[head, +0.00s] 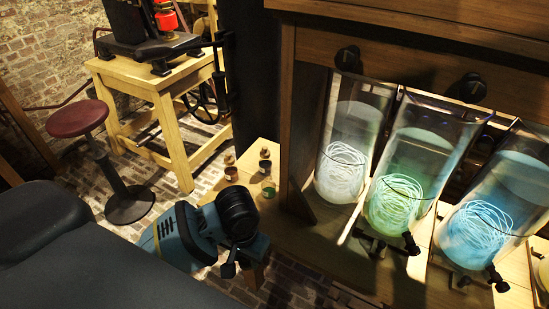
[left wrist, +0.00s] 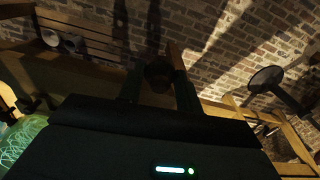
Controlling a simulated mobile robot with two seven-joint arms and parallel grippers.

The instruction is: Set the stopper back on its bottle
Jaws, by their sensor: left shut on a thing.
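My left gripper (head: 228,266) is mostly hidden behind its own wrist in the head view, by the near side of a small wooden stand. In the left wrist view its fingers (left wrist: 159,88) are shut on a small dark rounded thing (left wrist: 159,73), which looks like the stopper; shadow hides its detail. On the stand are small bottles: one at the left (head: 230,172) and one behind (head: 265,166), both with cork-coloured tops. A greenish one (head: 268,190) in front shows no stopper. The held thing is apart from these bottles. My right gripper is not in view.
Tall glass jars with glowing coils, white (head: 342,172), green (head: 395,204) and blue (head: 478,232), stand on the wooden cabinet close at the right. A red stool (head: 78,118) and a wooden bench (head: 140,88) stand at the back left. Brick floor lies between.

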